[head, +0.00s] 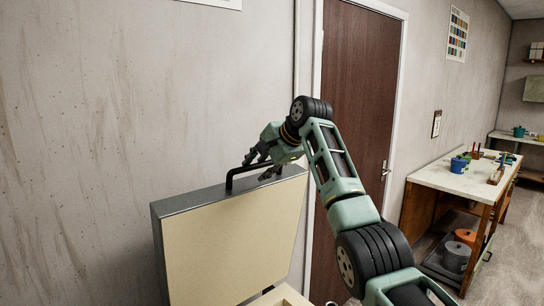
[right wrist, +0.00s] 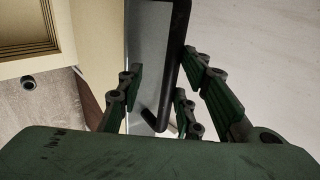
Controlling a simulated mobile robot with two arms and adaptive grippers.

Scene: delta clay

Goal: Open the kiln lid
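The kiln lid (head: 235,240) stands raised and steeply tilted, its pale inner face toward me and its grey metal edge on top. A black bar handle (head: 232,178) sticks out from the lid's top edge. My right gripper (head: 260,165) is at the handle's far end. In the right wrist view, its fingers (right wrist: 165,85) are spread on both sides of the black handle (right wrist: 175,65), with a visible gap on the left side. The right fingers are close to the bar; contact is unclear. Only a pale strip of the kiln body (head: 282,295) shows below the lid. My left gripper is out of view.
A plain wall (head: 120,120) is behind the lid. A brown door (head: 358,90) is beyond my right arm. A workbench (head: 460,180) with pots and tools stands at the right, with lidded pots on its lower shelf. Open floor lies near the bench.

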